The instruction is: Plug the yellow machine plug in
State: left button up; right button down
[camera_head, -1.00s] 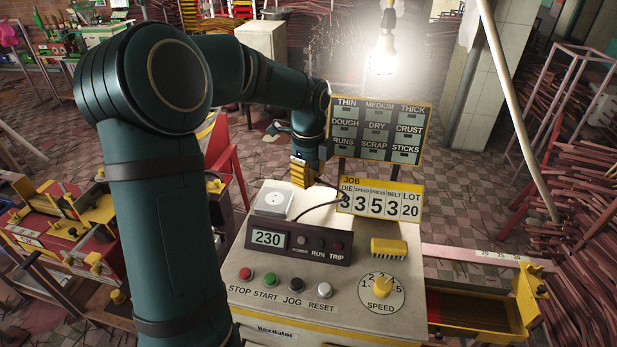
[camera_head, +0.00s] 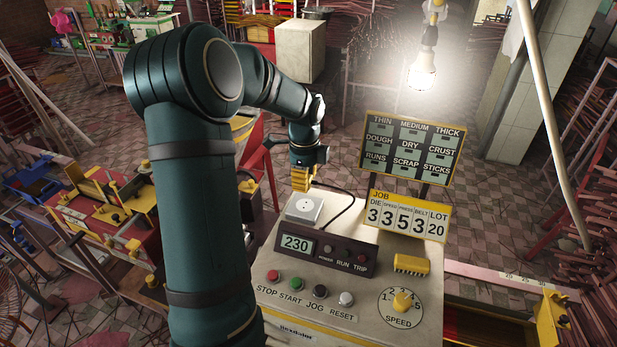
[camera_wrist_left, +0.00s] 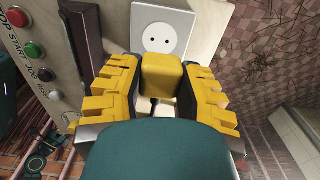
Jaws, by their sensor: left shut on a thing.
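My left gripper (camera_head: 302,180) has yellow fingers and is shut on the yellow plug (camera_wrist_left: 161,75), a small block held between the fingers in the left wrist view. A dark cord (camera_head: 347,207) runs from near the gripper to the machine. The white socket (camera_head: 298,209) with a round recess lies on the machine's top, just below and in front of the gripper in the head view. In the left wrist view the socket (camera_wrist_left: 166,28) shows beyond the plug, its two holes uncovered. The plug is apart from it. My right gripper is not in view.
The cream control console (camera_head: 345,285) carries a display (camera_head: 295,243), push buttons, a yellow speed knob (camera_head: 402,301) and a yellow brush-like piece (camera_head: 411,264). A job sign (camera_head: 410,215) and a label board (camera_head: 412,149) stand behind. A lit bulb (camera_head: 422,72) hangs above.

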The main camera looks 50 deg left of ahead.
aim_at(305, 205)
pick_arm(q)
jog(key=shift+f, duration=1.4)
jog(key=shift+f+b, duration=1.1)
jog(key=shift+f, duration=0.4)
jog(key=shift+f, duration=0.6)
dwell(0.7)
jog(key=o, duration=1.1)
jog(key=shift+c, duration=0.2)
jog(key=shift+r, duration=0.1)
